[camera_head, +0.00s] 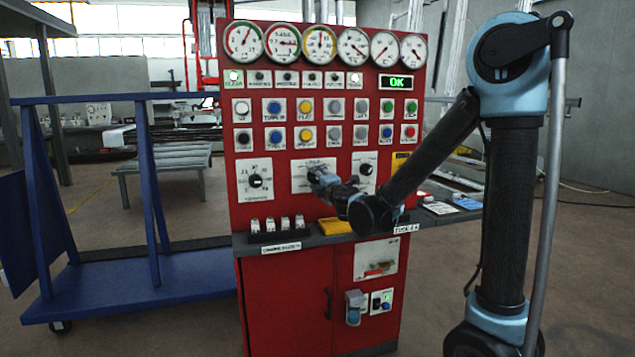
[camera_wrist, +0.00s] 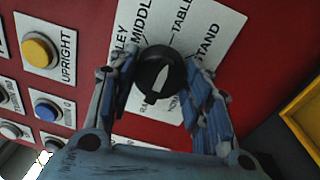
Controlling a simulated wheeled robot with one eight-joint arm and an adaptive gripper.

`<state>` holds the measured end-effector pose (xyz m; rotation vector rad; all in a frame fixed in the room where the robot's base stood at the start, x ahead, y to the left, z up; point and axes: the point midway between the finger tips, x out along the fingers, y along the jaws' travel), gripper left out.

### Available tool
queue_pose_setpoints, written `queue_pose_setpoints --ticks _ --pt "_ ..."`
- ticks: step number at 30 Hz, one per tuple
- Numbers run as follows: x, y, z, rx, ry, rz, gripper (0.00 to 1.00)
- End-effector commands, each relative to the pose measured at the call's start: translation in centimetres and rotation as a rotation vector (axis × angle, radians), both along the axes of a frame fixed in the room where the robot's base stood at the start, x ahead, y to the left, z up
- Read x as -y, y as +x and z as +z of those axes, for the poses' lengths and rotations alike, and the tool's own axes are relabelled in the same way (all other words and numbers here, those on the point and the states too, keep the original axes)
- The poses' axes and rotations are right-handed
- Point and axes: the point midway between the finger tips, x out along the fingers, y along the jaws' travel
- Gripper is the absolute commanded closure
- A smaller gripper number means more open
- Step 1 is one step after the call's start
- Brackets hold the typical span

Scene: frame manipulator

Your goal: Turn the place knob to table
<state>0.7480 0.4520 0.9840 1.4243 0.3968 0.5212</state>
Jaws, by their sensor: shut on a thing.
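The place knob (camera_wrist: 150,88) is round and black with a white pointer mark, on a white plate (camera_wrist: 215,22) on the red panel. The plate reads MIDDLE, TABLE, STAND and a partly hidden word ending in LEY. The pointer is tilted up and slightly right in the wrist view, roughly toward the TABLE side; the exact mark is hard to tell. My gripper (camera_wrist: 160,72) is shut on the knob, one finger on each side. In the head view my gripper (camera_head: 322,180) is at the same plate (camera_head: 301,181) and hides most of the knob.
An UPRIGHT yellow button (camera_wrist: 38,52) and a blue button (camera_wrist: 46,110) are left of the plate. A second dial (camera_head: 255,181) is further left. A yellow tray (camera_head: 335,226) lies on the shelf below my gripper. A blue trolley (camera_head: 150,280) stands left of the red cabinet.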

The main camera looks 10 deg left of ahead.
Motion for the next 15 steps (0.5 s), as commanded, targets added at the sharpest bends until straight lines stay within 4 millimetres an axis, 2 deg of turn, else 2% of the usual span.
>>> queue_pose_setpoints --ticks 2,3,5,15 --pt "0.30 -0.09 -0.15 -0.002 0.001 -0.002 0.79" --pt "0.29 -0.09 -0.16 -0.002 0.001 -0.002 0.48" --pt "0.26 -0.09 -0.13 -0.002 0.001 -0.002 0.35" --pt "0.10 -0.11 -0.05 0.000 0.000 0.000 0.35"
